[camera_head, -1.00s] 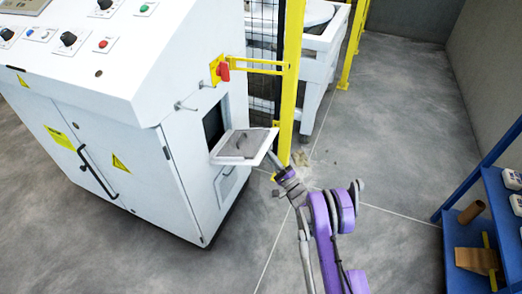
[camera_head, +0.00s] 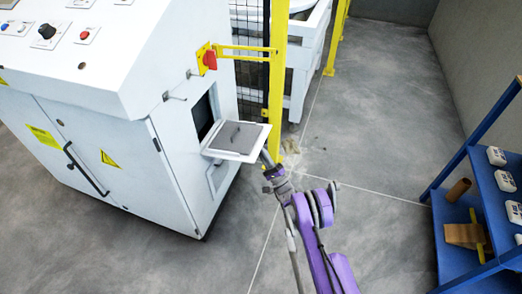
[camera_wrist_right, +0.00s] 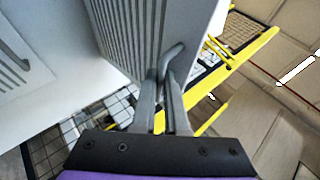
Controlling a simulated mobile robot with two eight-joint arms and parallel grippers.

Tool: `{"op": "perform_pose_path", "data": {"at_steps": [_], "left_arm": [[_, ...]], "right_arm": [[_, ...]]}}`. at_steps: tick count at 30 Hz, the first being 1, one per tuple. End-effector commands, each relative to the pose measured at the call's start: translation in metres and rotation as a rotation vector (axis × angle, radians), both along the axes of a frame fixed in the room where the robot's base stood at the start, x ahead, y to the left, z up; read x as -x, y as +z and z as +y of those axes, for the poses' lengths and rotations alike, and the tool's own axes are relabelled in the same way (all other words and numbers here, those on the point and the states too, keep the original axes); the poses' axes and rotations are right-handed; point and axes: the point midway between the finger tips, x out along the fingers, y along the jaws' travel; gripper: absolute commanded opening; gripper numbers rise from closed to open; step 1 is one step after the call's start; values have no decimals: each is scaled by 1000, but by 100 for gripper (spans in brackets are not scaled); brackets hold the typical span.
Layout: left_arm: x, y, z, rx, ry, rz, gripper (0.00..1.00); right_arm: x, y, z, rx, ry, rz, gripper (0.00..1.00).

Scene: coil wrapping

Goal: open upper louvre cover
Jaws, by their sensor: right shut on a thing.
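The upper louvre cover (camera_head: 222,150) stands out from the cabinet's side, swung up to about level, with the dark opening (camera_head: 203,117) showing behind it. In the right wrist view the cover's slatted face (camera_wrist_right: 128,35) and its grey bent handle (camera_wrist_right: 174,55) are close up. My right gripper (camera_head: 267,160) is at the cover's outer edge. In the wrist view its fingers (camera_wrist_right: 163,95) are shut on the handle. My left gripper is not in view.
The white cabinet (camera_head: 110,130) fills the left. A yellow post (camera_head: 277,90) with mesh fence and a red-handled latch (camera_head: 209,59) stand close behind the cover. A lower louvre cover (camera_head: 216,176) is closed below. A blue shelf (camera_head: 455,215) stands right; floor between is clear.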

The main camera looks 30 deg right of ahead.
Motion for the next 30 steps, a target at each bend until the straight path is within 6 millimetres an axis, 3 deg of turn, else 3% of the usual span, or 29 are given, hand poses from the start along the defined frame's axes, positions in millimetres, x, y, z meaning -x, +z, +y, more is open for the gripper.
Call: {"op": "perform_pose_path", "data": {"at_steps": [7, 8, 12, 30], "left_arm": [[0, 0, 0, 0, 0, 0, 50], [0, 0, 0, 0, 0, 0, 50], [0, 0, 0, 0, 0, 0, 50], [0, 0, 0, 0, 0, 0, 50]], "right_arm": [[-5, -1, 6, 1, 7, 10, 0], [-5, -1, 6, 1, 7, 10, 16], [-5, -1, 6, -1, 7, 8, 41], [-2, 0, 4, -1, 5, 1, 41]]}}
